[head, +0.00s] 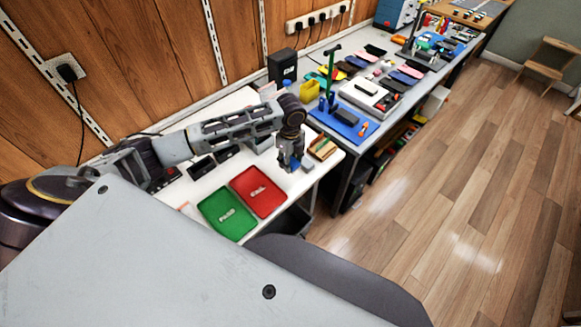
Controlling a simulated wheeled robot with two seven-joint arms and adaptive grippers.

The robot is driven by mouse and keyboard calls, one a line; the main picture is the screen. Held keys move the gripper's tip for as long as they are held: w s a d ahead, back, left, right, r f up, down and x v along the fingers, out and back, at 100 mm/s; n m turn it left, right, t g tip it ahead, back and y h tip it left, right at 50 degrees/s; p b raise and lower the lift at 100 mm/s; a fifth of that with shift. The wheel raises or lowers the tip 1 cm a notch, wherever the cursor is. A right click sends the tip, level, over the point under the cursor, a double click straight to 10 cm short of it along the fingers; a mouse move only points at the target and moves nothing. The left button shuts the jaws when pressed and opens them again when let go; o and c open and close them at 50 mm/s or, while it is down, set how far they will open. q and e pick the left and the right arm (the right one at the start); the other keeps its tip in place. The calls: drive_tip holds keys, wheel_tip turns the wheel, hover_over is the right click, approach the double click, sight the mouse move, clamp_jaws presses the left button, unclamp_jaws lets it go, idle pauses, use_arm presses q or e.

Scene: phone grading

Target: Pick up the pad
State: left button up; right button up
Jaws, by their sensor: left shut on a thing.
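My left gripper (290,165) points down over the right part of the white table (253,163), beyond the trays. It is shut on a small blue thing (284,159), which looks to be the pad, mostly hidden by the fingers. I cannot tell whether the pad touches the tabletop. A small blue-grey piece (308,163) lies just right of the fingers. My right gripper is not in view.
A red tray (258,191) and a green tray (227,213) lie in front of the gripper. A tan and green block (322,147) is close on its right. Dark phones (202,168) lie behind my arm. A blue mat (345,121) with tools is on the adjoining bench.

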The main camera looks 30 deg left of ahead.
use_arm(q)
drive_tip(key=shift+r, duration=0.65)
drive_tip(key=o, duration=0.5)
drive_tip(key=shift+c, duration=0.2)
drive_tip(key=c, duration=0.3)
drive_tip(key=shift+c, duration=0.2)
drive_tip(key=shift+n, duration=0.3)
